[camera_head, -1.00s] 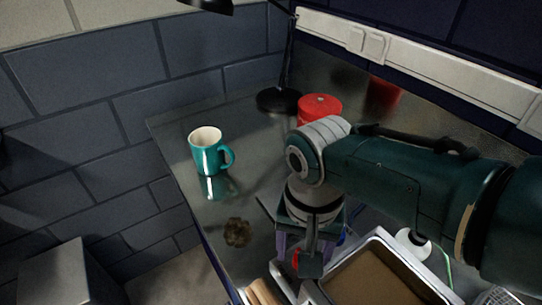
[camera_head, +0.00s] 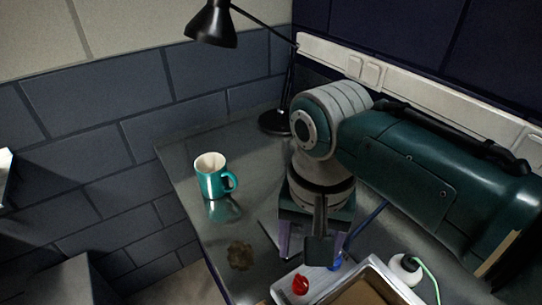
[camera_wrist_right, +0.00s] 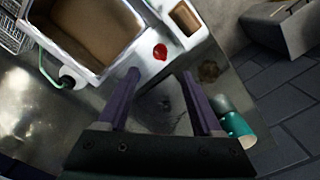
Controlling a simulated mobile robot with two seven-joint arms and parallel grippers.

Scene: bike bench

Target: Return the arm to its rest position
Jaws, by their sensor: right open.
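My right arm (camera_head: 420,170) reaches in from the right over the metal bench. My right gripper (camera_wrist_right: 160,75) points down, its two purple fingers apart with nothing between them. In the head view it is partly hidden by its own wrist. It hangs above the bench, beside a white-rimmed basin (camera_head: 375,270) with a brown bottom. A red knob-like thing (camera_head: 300,285) lies by the basin and also shows just beyond the fingertips in the right wrist view (camera_wrist_right: 160,52). My left gripper is not in view.
A teal mug (camera_head: 212,178) stands upright on the bench (camera_head: 195,150), left of my arm. A black lamp (camera_head: 212,25) stands at the back. A brown stain (camera_head: 240,255) is near the front edge.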

